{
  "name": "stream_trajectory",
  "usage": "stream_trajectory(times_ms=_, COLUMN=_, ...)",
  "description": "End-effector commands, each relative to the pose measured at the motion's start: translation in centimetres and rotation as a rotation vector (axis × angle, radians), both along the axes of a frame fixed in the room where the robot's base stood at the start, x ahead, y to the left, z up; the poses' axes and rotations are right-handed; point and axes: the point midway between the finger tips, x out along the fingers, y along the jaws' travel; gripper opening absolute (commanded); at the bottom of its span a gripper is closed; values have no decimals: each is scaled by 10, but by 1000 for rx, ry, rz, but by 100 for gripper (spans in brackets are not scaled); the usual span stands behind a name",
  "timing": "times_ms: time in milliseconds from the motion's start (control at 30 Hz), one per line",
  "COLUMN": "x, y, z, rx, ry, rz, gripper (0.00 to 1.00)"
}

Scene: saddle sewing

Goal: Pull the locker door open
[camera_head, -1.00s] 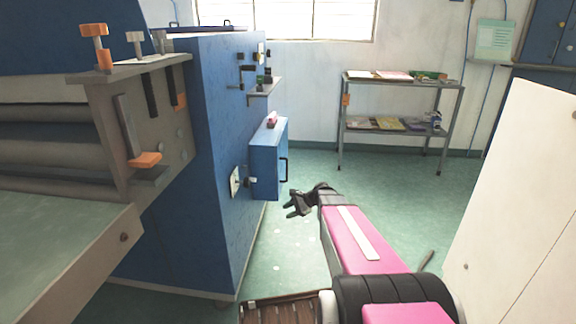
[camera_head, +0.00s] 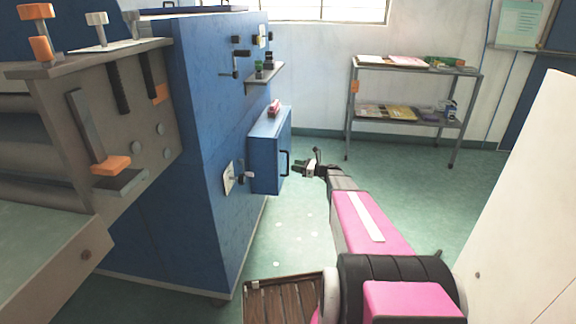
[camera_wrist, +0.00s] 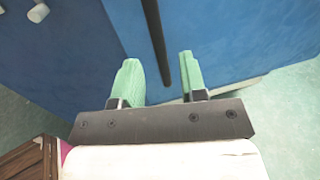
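The locker is a small blue box (camera_head: 268,158) on the side of a tall blue cabinet. Its door (camera_head: 284,150) looks shut and carries a dark vertical bar handle (camera_head: 286,163). My gripper (camera_head: 306,168) is just right of the handle in the head view. In the wrist view, my gripper (camera_wrist: 159,64) is open, with its two green fingers apart. The dark handle (camera_wrist: 154,25) runs down into the gap between the fingers, against the blue door (camera_wrist: 205,35). I cannot tell whether a finger touches it.
A small red object (camera_head: 274,107) lies on top of the locker. A small shelf (camera_head: 265,73) juts from the cabinet above it. A metal rack (camera_head: 350,120) stands against the back wall. A white panel (camera_head: 520,200) is at the right. The green floor (camera_head: 420,165) is open between.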

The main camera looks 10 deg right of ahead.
Motion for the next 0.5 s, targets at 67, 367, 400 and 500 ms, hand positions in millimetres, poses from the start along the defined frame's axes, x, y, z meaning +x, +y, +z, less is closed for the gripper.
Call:
stream_trajectory(times_ms=67, x=8, y=12, z=0, rx=0, ry=-1, rz=1, gripper=39)
stream_trajectory(times_ms=367, x=22, y=39, z=0, rx=-1, ry=0, rz=0, gripper=39)
stream_trajectory(times_ms=400, x=23, y=41, z=0, rx=-1, ry=0, rz=0, gripper=39)
stream_trajectory(times_ms=500, x=24, y=42, z=0, rx=-1, ry=0, rz=0, gripper=39)
